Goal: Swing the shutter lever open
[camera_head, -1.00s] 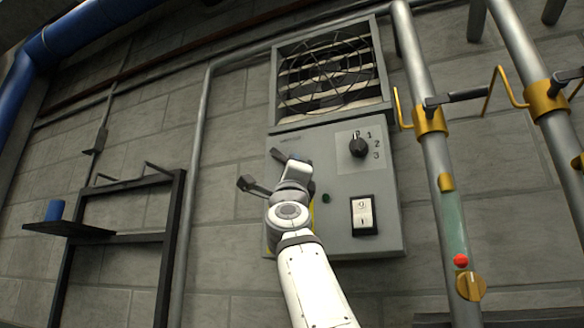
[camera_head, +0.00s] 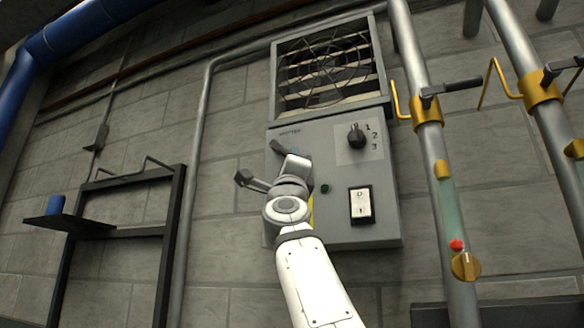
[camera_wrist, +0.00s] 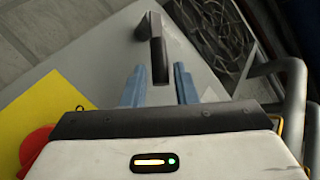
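The shutter lever (camera_wrist: 158,40) shows in the wrist view as a dark handle on a grey hub near the edge of the grey panel. My gripper (camera_wrist: 159,68) is open, with its two blue-grey fingers apart on either side of the lever's near end. I see a gap beside the handle and cannot tell whether a finger touches it. In the head view my wrist is in front of the left part of the grey control box (camera_head: 340,210) and hides some of it. The lever cannot be made out surely there.
A caged fan vent (camera_head: 328,65) sits above the box. A yellow plate (camera_wrist: 40,120) and a red part (camera_wrist: 32,150) lie at left in the wrist view. Pipes with yellow clamps (camera_head: 425,110) stand right.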

